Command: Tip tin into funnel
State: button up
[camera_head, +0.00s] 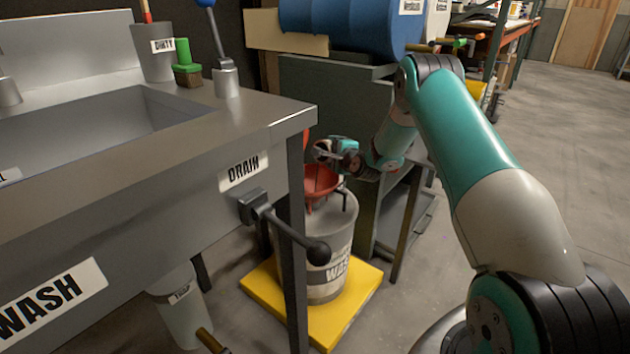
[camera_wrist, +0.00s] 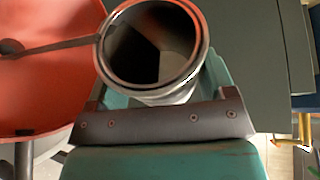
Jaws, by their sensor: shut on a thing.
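My gripper (camera_head: 338,152) is shut on a small metal tin (camera_head: 322,150), just above the red funnel (camera_head: 322,181). The funnel sits at the top of a grey waste bucket (camera_head: 332,233). In the wrist view the tin (camera_wrist: 166,91) shows its round shiny rim and dark inside, with a paler grey patch. The wide funnel (camera_wrist: 45,98) lies at left there, beside the tin's mouth. A thin rod with a rounded end runs from the rim across the funnel. I cannot tell how far the tin is tilted, and no pouring stream shows.
The bucket stands on a yellow platform (camera_head: 257,291). A steel sink (camera_head: 150,110) with a drain lever (camera_head: 290,232) is close at left. A grey-green cabinet (camera_head: 325,95) and blue drum (camera_head: 345,25) stand behind. Open floor lies at right.

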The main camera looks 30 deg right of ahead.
jog(key=shift+s+a+f+n+b, duration=0.1)
jog(key=shift+a+f+n+b, duration=0.1)
jog(key=shift+a+n+b, duration=0.2)
dwell(0.7)
jog(key=shift+a+r+n+t+h+b, duration=0.2)
jog(key=shift+r+n+t+h+b, duration=0.15)
jog(key=shift+n+t+b, duration=0.25)
dwell(1.2)
jog(key=shift+s+a+f+n+b, duration=0.15)
jog(key=shift+f+n+b, duration=0.2)
jog(key=shift+b, duration=0.3)
jog(key=shift+w+a+f+n+b, duration=0.1)
jog(key=shift+a+f+n+b, duration=0.05)
jog(key=shift+n+b, duration=0.4)
dwell(0.6)
jog(key=shift+s+a+r+n+t+h+b, duration=0.1)
jog(key=shift+a+r+n+t+h+b, duration=0.4)
jog(key=shift+b, duration=0.6)
jog(key=shift+d+f+y, duration=0.1)
jog(key=shift+d+y, duration=0.1)
jog(key=shift+y, duration=0.05)
